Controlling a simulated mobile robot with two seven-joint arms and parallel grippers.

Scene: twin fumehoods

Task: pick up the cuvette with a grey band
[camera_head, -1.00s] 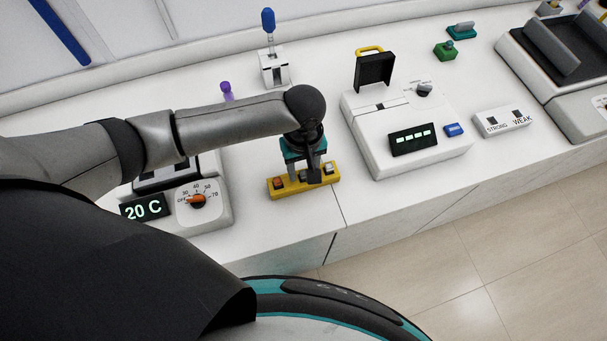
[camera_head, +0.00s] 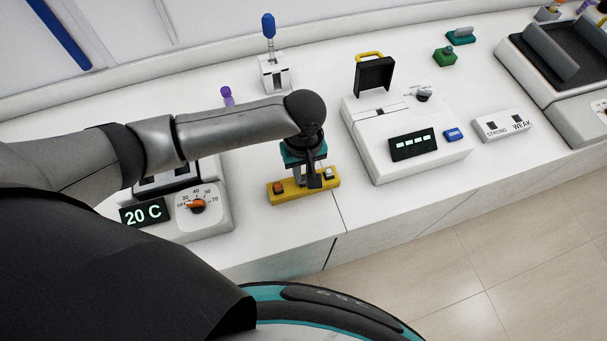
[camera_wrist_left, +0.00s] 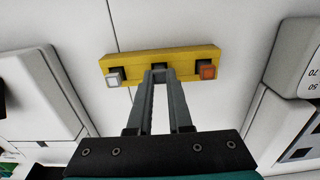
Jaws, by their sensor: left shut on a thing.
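The yellow rack (camera_head: 292,194) stands on the white bench; it also spans the top middle of the left wrist view (camera_wrist_left: 190,57). A red-orange cuvette (camera_head: 278,187) is in its left slot and a white-topped cuvette (camera_head: 329,173) in its right slot. In the left wrist view these show as red-orange at right (camera_wrist_left: 207,72) and white at left (camera_wrist_left: 114,79). My left gripper (camera_wrist_left: 160,75) is over the middle slot, its fingertips closed on a small greyish thing, the cuvette with a grey band, mostly hidden between the fingers. My right gripper is out of view.
A white device with an open black lid (camera_head: 375,75) stands right of the rack. A heater with a dial (camera_head: 197,203) and a 20 C display is to the left. Bench around the rack is clear.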

